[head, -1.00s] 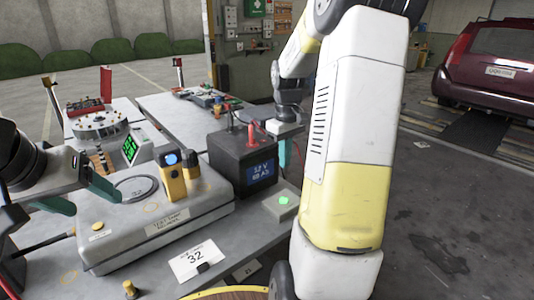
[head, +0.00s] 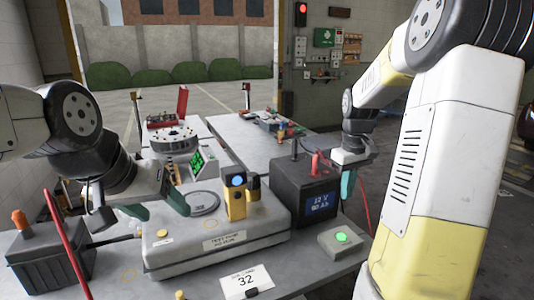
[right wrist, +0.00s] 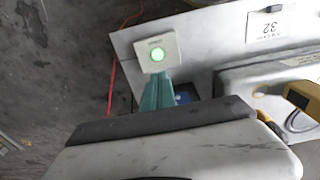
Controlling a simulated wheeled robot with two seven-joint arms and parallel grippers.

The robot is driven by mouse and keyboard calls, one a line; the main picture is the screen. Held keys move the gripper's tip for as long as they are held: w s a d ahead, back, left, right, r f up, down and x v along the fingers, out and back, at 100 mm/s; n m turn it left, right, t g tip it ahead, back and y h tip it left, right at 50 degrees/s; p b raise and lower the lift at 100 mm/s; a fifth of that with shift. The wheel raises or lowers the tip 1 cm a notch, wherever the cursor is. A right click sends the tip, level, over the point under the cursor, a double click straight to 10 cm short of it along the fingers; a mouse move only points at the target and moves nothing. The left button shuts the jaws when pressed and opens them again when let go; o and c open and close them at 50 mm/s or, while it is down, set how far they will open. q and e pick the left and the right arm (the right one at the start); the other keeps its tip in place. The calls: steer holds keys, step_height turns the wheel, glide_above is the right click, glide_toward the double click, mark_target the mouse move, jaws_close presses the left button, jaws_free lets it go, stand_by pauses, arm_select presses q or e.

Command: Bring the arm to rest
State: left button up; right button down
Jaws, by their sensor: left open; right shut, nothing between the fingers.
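My left gripper (head: 157,205) is open, its teal fingers apart and nothing between them. It is over the left part of the grey test platform (head: 215,258), left of the round disc (head: 203,203). My right gripper (head: 348,186) is shut and empty, pointing down beside the right side of the black 12 V battery (head: 305,200). That button box also shows in the head view (head: 341,241). I cannot tell whether the fingers touch anything.
A yellow handheld meter (head: 236,200) stands on the platform, with a card marked 32 (head: 246,281) in front. A dark battery box (head: 48,252) with an orange knob and red cable is at left. A second table (head: 235,130) stands behind. Open floor lies right.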

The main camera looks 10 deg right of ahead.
steer(key=s+a+r+m+t+y, duration=0.1)
steer(key=s+a+r+t, duration=0.2)
steer(key=s+a+r, duration=0.2)
steer(key=s+a+r+m+t+y, duration=0.1)
steer(key=s+a+r, duration=0.3)
steer(key=s+a, duration=0.6)
steer(key=s+t, duration=0.1)
steer(key=s, duration=0.2)
steer(key=shift+a+r+m+t, duration=0.4)
steer(key=shift+a, duration=0.1)
stand_by(0.5)
